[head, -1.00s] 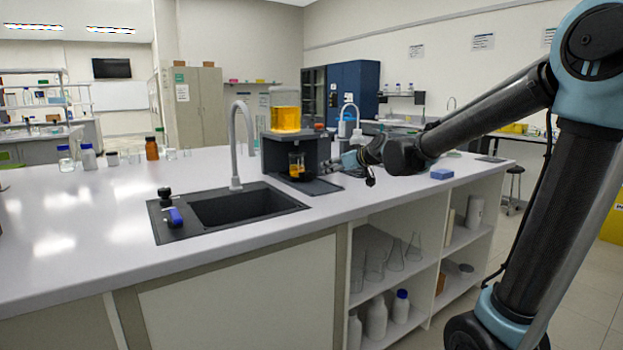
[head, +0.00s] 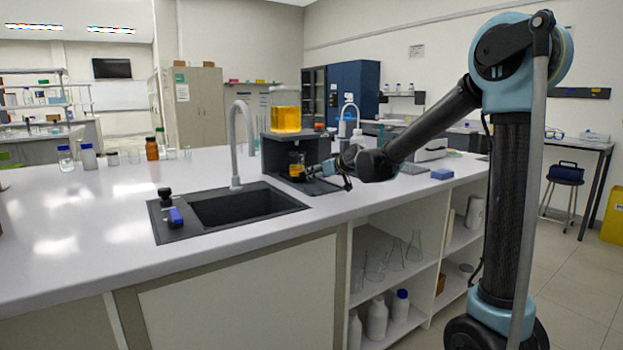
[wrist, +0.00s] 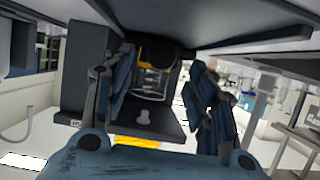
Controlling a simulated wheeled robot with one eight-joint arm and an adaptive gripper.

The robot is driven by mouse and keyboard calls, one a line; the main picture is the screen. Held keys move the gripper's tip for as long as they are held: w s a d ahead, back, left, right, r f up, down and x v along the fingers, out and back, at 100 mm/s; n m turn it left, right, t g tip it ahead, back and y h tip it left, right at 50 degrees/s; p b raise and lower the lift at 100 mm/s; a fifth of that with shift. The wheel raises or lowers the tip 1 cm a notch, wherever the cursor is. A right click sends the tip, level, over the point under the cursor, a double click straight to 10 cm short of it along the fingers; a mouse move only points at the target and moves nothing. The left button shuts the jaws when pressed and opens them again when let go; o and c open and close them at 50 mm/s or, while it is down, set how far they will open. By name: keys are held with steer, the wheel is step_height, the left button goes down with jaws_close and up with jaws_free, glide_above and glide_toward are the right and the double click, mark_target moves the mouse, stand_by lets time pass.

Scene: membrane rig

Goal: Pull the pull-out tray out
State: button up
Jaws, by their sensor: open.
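The membrane rig (head: 276,155) is a dark box on the bench, with a clear tank of amber liquid (head: 286,118) on top. A flat dark pull-out tray (head: 318,187) sticks out at its base. A small glass beaker with amber liquid (head: 296,166) stands in the rig's opening. My gripper (head: 314,171) is low in front of the opening, just right of the beaker and above the tray.
A sink (head: 245,203) with a tall grey faucet (head: 236,145) lies left of the rig. A blue block (head: 442,174) sits on the bench to the right. Bottles stand at the far left. Open shelves with glassware (head: 385,262) are below the bench edge.

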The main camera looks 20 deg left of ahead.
mark_target(300, 173)
steer(key=shift+x, duration=2.65)
